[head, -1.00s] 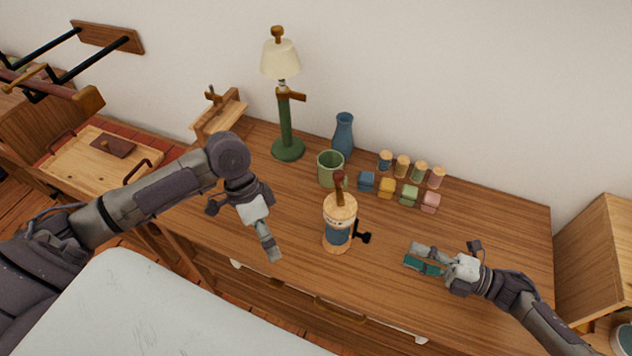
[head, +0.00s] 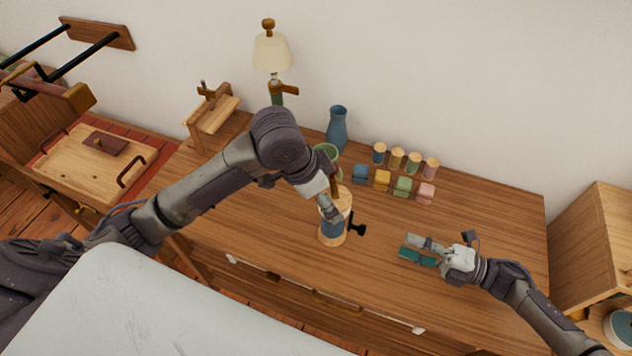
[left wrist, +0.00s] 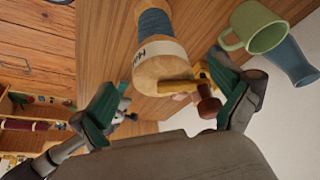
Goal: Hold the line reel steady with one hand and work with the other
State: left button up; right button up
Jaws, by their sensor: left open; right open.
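The line reel (head: 332,232) stands upright on the wooden desk, with pale wooden ends, a blue wound middle and a black side knob (head: 357,229). My left gripper (head: 328,208) is at the top of the reel and partly covers it in the head view. In the left wrist view the reel (left wrist: 158,62) lies between the open fingers of the left gripper (left wrist: 170,105), its brown-knobbed handle (left wrist: 207,100) close to one finger. I cannot tell whether they touch. My right gripper (head: 420,250) is open and empty over the desk, right of the reel.
A green mug (head: 326,152) and a blue vase (head: 337,128) stand behind the reel. Several small coloured blocks (head: 382,180) and corked jars (head: 396,159) sit at the back right. A lamp (head: 272,52) stands behind my left arm. The desk's right end is clear.

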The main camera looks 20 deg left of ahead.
pick_arm(q)
jog(key=x, duration=0.6)
